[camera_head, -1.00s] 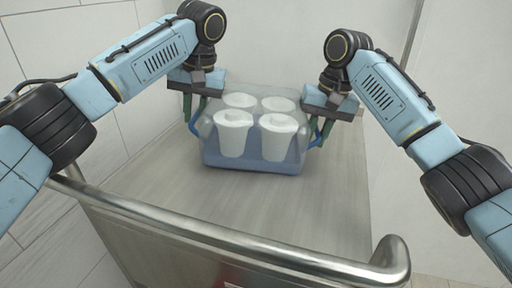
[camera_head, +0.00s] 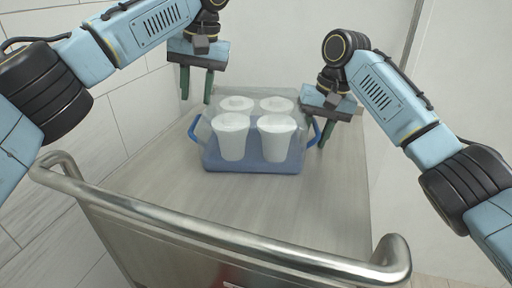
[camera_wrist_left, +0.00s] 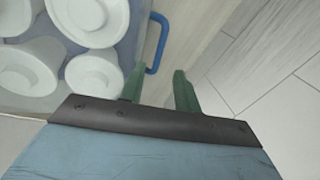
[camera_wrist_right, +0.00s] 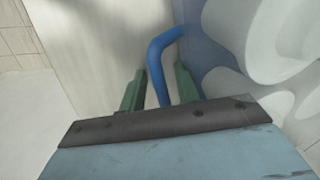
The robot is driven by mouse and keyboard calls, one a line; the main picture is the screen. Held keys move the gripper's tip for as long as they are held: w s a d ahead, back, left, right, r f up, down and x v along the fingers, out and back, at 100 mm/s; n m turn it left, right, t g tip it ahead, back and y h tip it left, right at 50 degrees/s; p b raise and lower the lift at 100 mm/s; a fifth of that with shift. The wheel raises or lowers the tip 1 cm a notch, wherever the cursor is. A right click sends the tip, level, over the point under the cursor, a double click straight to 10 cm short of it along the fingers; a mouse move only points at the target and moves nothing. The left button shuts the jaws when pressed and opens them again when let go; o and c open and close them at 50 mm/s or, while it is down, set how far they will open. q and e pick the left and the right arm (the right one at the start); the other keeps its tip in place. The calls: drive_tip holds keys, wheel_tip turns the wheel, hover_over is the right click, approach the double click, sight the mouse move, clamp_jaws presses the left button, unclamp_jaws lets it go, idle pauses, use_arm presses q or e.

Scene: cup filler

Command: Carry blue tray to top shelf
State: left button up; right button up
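The blue tray (camera_head: 222,163) has clear walls and blue handles and rests on a grey-brown surface, holding several white lidded cups (camera_head: 277,140). My left gripper (camera_head: 196,94) is open and empty, above and left of the tray, clear of its left handle (camera_head: 193,128). In the left wrist view that handle (camera_wrist_left: 160,42) lies beyond the fingers. My right gripper (camera_head: 322,140) is at the tray's right handle (camera_head: 314,134). In the right wrist view its fingers stand apart on either side of the handle (camera_wrist_right: 158,62), with gaps visible.
The surface (camera_head: 270,205) has a metal rail (camera_head: 220,240) along its near edge. Bare surface lies in front of the tray. A tiled wall (camera_head: 120,110) is at the left, a plain wall (camera_head: 395,165) at the right.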

drive_tip(key=shift+w, duration=0.1)
drive_tip(key=shift+r, duration=0.35)
use_arm(q)
drive_tip(key=v, duration=0.2)
drive_tip(key=shift+w+a+r, duration=0.1)
drive_tip(key=shift+r, duration=0.2)
use_arm(e)
wheel_tip(320, 180, up, 11)
drive_tip(key=d, duration=0.2)
drive_tip(key=shift+d, duration=0.15)
drive_tip(key=shift+r, duration=0.1)
